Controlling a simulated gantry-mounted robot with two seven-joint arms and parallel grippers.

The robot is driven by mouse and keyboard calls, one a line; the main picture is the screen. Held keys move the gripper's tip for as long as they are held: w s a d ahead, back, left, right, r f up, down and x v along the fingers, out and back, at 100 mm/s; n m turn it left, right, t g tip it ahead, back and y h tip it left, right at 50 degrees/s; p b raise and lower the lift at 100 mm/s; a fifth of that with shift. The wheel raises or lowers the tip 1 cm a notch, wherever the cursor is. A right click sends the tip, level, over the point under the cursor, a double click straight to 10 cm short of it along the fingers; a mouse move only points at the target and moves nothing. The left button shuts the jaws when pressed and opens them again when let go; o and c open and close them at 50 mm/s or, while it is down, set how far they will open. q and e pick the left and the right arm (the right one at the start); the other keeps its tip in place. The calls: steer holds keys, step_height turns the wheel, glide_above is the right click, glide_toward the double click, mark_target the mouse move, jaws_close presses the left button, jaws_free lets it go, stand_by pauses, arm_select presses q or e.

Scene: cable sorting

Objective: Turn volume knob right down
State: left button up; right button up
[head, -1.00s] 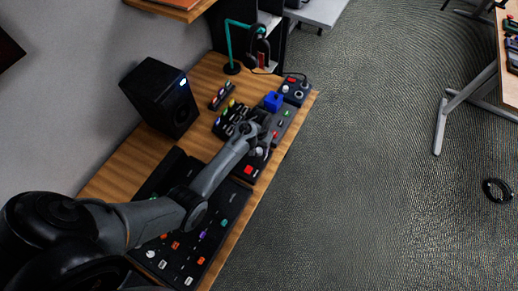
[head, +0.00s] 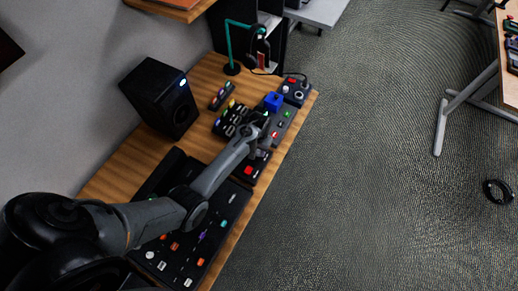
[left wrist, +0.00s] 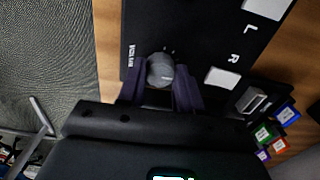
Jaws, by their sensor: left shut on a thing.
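The volume knob (left wrist: 160,71) is a round grey knob on a black panel (left wrist: 200,30) in the left wrist view. White lettering and small tick marks are printed beside it. My left gripper (left wrist: 159,88) has one dark finger on each side of the knob and is shut on it. My right gripper is in neither view.
The panel also has white buttons and the letters L and R. Colored blocks (left wrist: 274,132) are at its right.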

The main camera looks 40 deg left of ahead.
arm_select(q)
steer(key=shift+r+n+p, duration=0.1)
steer(key=shift+n+p, duration=0.3)
steer(key=shift+p, duration=0.1)
steer(key=shift+r+n+p, duration=0.1)
steer(key=shift+n+p, duration=0.8)
steer(key=shift+n, duration=0.1)
steer(key=shift+n+p, duration=0.65)
steer(key=shift+n, duration=0.25)
steer(key=n+p, duration=0.1)
steer(key=n, duration=0.1)
steer(key=shift+n, duration=0.4)
steer(key=n+p, duration=0.1)
steer(key=n, duration=0.3)
steer(key=shift+d, duration=0.1)
steer(key=n, duration=0.5)
steer(key=shift+f, duration=0.25)
steer(key=shift+n, duration=0.6)
